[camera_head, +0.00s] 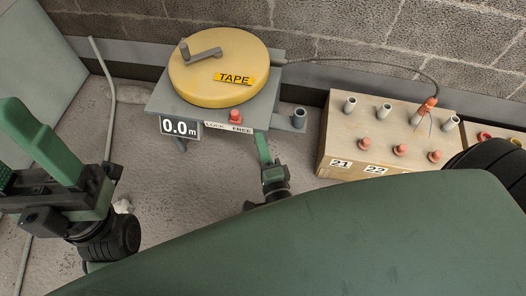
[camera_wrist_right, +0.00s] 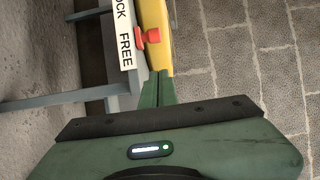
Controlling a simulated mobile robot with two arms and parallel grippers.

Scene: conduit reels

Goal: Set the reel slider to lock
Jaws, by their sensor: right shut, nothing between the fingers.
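The reel slider is a red knob (camera_head: 235,116) on the front edge of the reel stand, above a white LOCK/FREE label (camera_head: 228,127). It stands near the start of the word FREE; the right wrist view also shows the knob (camera_wrist_right: 149,36) beside FREE. My right gripper (camera_head: 261,134) is shut and empty, its tips just right of the FREE end of the label. In the right wrist view its tips (camera_wrist_right: 158,73) are below the knob, apart from it in the picture. My left gripper (camera_head: 40,135) is at the left edge; its jaw opening cannot be made out.
The yellow TAPE reel (camera_head: 215,65) with a grey crank sits on the grey stand (camera_head: 165,101). A 0.0 m display (camera_head: 180,128) hangs at its front. A wooden box (camera_head: 335,145) with pipe stubs and red plugs stands right. A cable runs from reel to box.

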